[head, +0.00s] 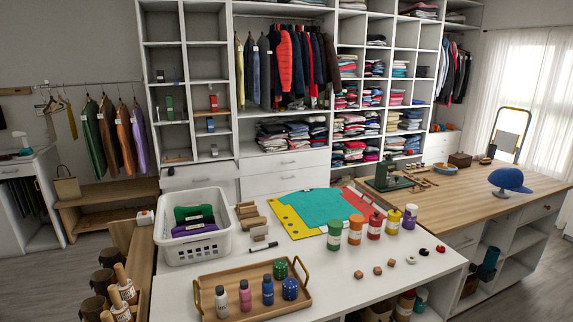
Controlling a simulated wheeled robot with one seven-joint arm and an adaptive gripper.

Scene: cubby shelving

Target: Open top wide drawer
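The top wide white drawer (272,165) is in the head view, in the cubby shelving just under the folded clothes. It looks shut, with a small handle (289,162) at its middle. A second wide drawer (262,184) lies directly below it, its lower part hidden behind the table items. My gripper is not in view.
A white table (340,276) stands in front of the drawers. It holds a white basket (200,249), a wooden tray (235,308), several jars and folded teal cloth (315,208). A wooden-topped counter (455,197) is at right. Grey floor (95,235) shows at left.

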